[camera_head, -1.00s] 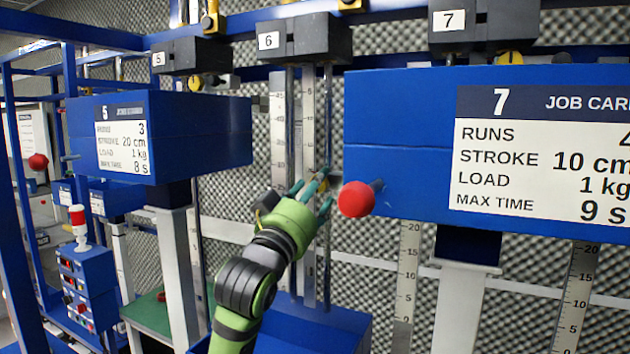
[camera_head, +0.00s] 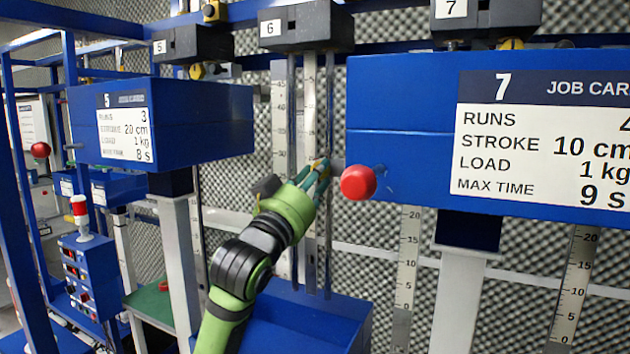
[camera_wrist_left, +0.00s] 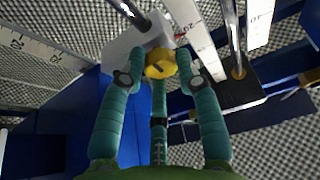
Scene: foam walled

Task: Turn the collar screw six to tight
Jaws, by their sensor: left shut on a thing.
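Station six carries a dark head block (camera_head: 308,27) with a white "6" label, with vertical rods and ruled scales (camera_head: 279,125) below it. In the left wrist view a yellow collar screw (camera_wrist_left: 159,63) with a dark slot sits on a pale grey collar (camera_wrist_left: 135,45) around a metal rod. My left gripper (camera_head: 318,170), green with teal fingers, is shut on this screw; its fingertips (camera_wrist_left: 160,72) close in around it from both sides and below. In the head view the fingers hide most of the screw. My right gripper is not in view.
A blue box with job card 7 (camera_head: 400,100) and its red ball knob (camera_head: 358,182) stands close right of my gripper. A blue box with card 5 (camera_head: 205,120) is at the left.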

